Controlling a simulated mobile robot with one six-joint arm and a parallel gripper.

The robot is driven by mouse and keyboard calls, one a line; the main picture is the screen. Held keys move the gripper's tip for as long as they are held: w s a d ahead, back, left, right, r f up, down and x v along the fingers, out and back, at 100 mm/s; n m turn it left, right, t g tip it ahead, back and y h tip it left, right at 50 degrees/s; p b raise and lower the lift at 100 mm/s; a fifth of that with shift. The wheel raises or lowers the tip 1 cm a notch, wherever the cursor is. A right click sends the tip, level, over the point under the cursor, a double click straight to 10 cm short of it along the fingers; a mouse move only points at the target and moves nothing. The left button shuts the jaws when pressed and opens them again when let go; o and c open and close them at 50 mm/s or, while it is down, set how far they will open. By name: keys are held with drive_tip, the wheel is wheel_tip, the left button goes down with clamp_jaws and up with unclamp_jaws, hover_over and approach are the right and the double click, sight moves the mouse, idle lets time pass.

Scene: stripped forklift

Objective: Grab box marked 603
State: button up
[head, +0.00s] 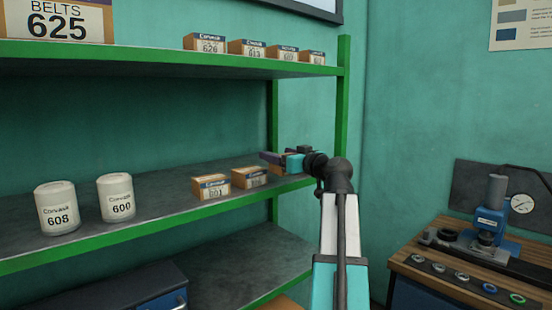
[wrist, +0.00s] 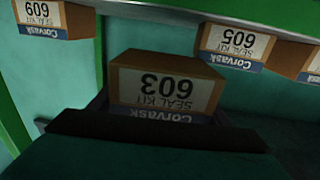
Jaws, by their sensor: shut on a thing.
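The box marked 603 (wrist: 165,88) is a brown seal-kit carton with a blue and white label. It fills the middle of the wrist view, upside down there, between the dark fingers of my gripper (wrist: 160,112). My gripper is shut on it. In the head view my gripper (head: 274,159) is at the right end of the middle shelf, near the green post. The box is hard to make out there, and its number cannot be read.
The green-edged middle shelf (head: 140,215) holds a box marked 601 (head: 211,187), another box (head: 249,177) and white tubs 608 (head: 57,207) and 600 (head: 116,197). The wrist view shows boxes 605 (wrist: 240,45) and 609 (wrist: 45,17). A workbench (head: 470,265) stands right.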

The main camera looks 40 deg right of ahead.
drive_tip(key=s+a, duration=0.2)
drive_tip(key=s, duration=0.1)
drive_tip(key=s+a+b, duration=0.1)
drive_tip(key=s, duration=0.1)
drive_tip(key=shift+s+a+r, duration=0.2)
drive_tip(key=shift+a+r, duration=0.15)
